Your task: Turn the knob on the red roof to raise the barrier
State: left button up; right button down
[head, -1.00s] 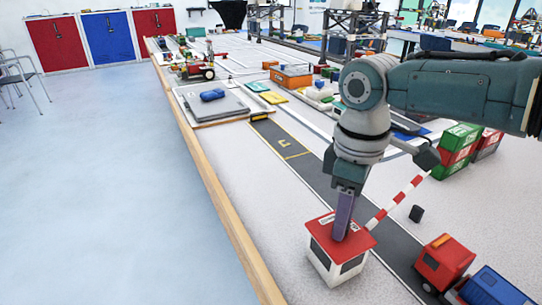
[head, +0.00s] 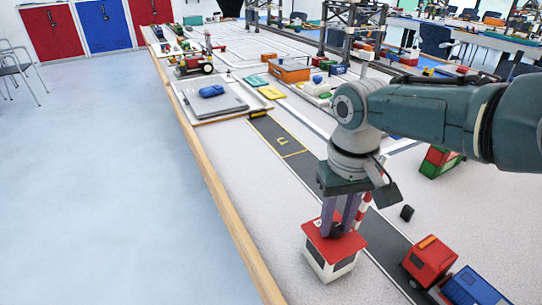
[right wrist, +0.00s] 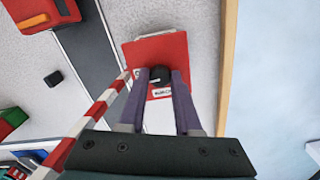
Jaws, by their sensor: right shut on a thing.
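The booth with the red roof (head: 346,250) stands at the lower middle of the head view; its roof also shows in the right wrist view (right wrist: 200,58). My right gripper (head: 338,231) points down onto the roof. In the right wrist view its two fingers are shut on the black knob (right wrist: 160,75), one finger on each side. The red-and-white barrier (head: 363,205) stands steeply beside the booth, partly hidden behind my gripper. In the right wrist view the barrier (right wrist: 100,110) rises toward the camera. My left gripper is not in view.
A red truck (head: 428,258) with a blue load (head: 472,288) is on the dark road right of the booth. A small black block (head: 407,213) lies beyond the road. The table's wooden edge (head: 222,205) runs close on the left.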

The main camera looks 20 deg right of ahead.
aim_at(335, 226)
jog(key=shift+m, duration=0.5)
jog(key=c, duration=0.6)
grip_release()
notch_tip(335, 226, up, 10)
jog(key=p, duration=0.6)
